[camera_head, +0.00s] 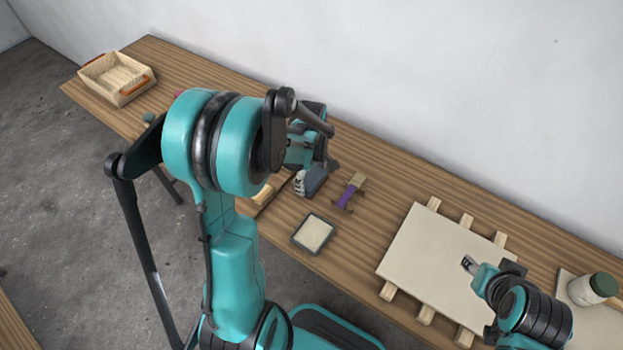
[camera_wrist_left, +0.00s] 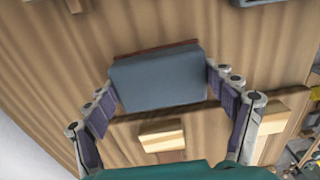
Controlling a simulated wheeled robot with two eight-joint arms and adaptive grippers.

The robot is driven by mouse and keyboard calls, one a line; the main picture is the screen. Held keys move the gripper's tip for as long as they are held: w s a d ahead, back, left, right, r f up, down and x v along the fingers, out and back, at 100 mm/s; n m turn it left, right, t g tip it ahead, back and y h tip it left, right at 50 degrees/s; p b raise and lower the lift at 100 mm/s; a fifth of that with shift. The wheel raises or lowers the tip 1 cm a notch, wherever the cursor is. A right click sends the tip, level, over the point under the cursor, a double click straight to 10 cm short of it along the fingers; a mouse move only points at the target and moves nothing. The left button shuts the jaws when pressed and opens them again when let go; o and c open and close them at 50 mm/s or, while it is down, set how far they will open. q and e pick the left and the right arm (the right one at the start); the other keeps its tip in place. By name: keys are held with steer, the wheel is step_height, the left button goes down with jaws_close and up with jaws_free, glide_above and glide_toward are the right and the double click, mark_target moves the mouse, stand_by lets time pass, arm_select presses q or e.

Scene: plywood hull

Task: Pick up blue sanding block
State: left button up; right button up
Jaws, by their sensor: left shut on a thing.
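The blue sanding block (camera_head: 317,181) is a grey-blue block near the middle of the plywood workbench, partly hidden by my left gripper. In the left wrist view the blue sanding block (camera_wrist_left: 158,80) sits between both fingers, with a reddish-brown layer along its far edge. My left gripper (camera_wrist_left: 163,86) is shut on it, one finger pad against each end. I cannot tell clearly whether the block touches the bench. My right gripper (camera_head: 468,264) is over the pale board at the right, away from the block; its finger opening is too small to tell.
A purple-handled brush (camera_head: 349,193) lies right of the block. A dark-rimmed tray (camera_head: 297,238) is in front. A pale board (camera_head: 422,245) lies on wooden slats at right, with a green-lidded jar (camera_head: 590,291) beyond. A wooden crate (camera_head: 128,96) stands far left.

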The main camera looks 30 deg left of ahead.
mark_target(312, 177)
arm_select(q)
steer(key=shift+r, duration=0.1)
step_height(312, 177, up, 4)
steer(key=shift+r+p, duration=0.2)
steer(key=shift+p, duration=0.9)
steer(key=s+d+r+p, duration=0.1)
steer(key=s+d+r, duration=0.1)
steer(key=d, duration=0.3)
steer(key=s+d+r+p, duration=0.2)
steer(key=d+r, duration=0.2)
steer(key=d, duration=0.1)
steer(key=shift+s+d+r, duration=0.2)
steer(key=shift+s+d, duration=0.1)
steer(key=shift+s, duration=0.1)
steer(key=o, duration=0.6)
steer(key=c, duration=0.3)
steer(key=shift+a, duration=0.1)
steer(key=shift+c, duration=0.2)
